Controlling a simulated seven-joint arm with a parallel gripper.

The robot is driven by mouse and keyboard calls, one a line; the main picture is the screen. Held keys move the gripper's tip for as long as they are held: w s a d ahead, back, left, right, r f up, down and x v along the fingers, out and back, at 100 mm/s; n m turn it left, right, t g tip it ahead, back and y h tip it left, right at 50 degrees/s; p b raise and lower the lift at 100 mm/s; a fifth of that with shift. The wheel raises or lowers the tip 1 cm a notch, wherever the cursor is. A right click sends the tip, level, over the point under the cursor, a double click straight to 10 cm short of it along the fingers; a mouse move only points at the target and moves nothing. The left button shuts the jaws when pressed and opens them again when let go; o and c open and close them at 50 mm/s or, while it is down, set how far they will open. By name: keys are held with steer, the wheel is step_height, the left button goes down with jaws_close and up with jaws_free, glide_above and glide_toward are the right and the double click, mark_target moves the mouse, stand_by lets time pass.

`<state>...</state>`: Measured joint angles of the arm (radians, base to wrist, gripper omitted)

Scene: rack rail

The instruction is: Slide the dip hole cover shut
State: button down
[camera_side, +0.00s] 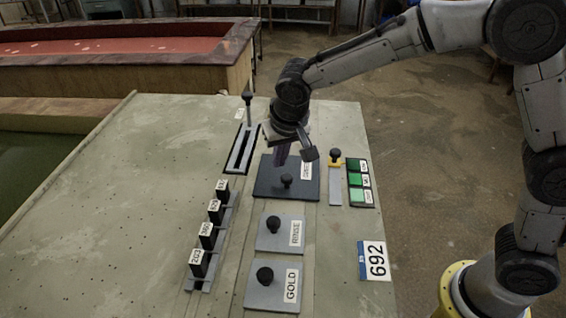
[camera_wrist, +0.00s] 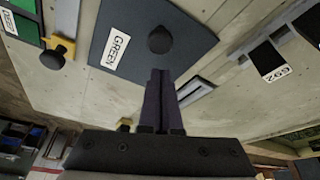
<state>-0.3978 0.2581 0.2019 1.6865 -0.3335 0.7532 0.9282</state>
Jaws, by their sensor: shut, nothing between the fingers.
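A dark blue-grey plate labelled GREEN (camera_side: 268,185) with a black knob (camera_side: 287,181) lies on the grey-green panel (camera_side: 150,190). In the wrist view the plate (camera_wrist: 122,22) fills the top middle, its knob (camera_wrist: 160,39) just beyond my fingertips. Lighter plates labelled RINSE (camera_side: 262,240) and GOLD (camera_side: 262,294) lie nearer the camera, each with a black knob. No hole opening is clearly visible, and I cannot tell which plate is the dip hole cover. My gripper (camera_side: 281,160) is shut and empty, pointing down over the GREEN plate's far side. In the wrist view my fingers (camera_wrist: 159,75) are together, apart from the knob.
A slotted lever (camera_side: 246,130) stands behind left of the GREEN plate. Several numbered sliders (camera_side: 209,236) stand at the left. A yellow-based knob on a pale strip (camera_side: 335,162) and green buttons (camera_side: 356,180) are at the right. A 692 label (camera_side: 375,261) marks the right edge.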

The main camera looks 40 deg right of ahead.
steer(key=shift+w+d+r, duration=0.1)
steer(key=shift+w+d, duration=0.1)
steer(key=shift+w, duration=0.3)
steer(key=shift+w+d+r, duration=0.1)
steer(key=shift+w+d, duration=0.05)
steer(key=shift+w, duration=0.35)
steer(key=v, duration=1)
step_height(320, 180, up, 5)
steer(key=m+t, duration=0.1)
glide_above(302, 177)
steer(key=s+d+r+m+t, duration=0.1)
steer(key=s+d+r, duration=0.2)
steer(key=s+d, duration=0.5)
steer(key=s+f+n, duration=0.2)
steer(key=s+f, duration=0.3)
steer(key=s, duration=0.4)
steer(key=s+d+f+n+y, duration=0.1)
steer(key=s+f+n, duration=0.2)
steer(key=s, duration=0.6)
steer(key=shift+d+f+n, duration=0.3)
steer(key=shift+f, duration=0.55)
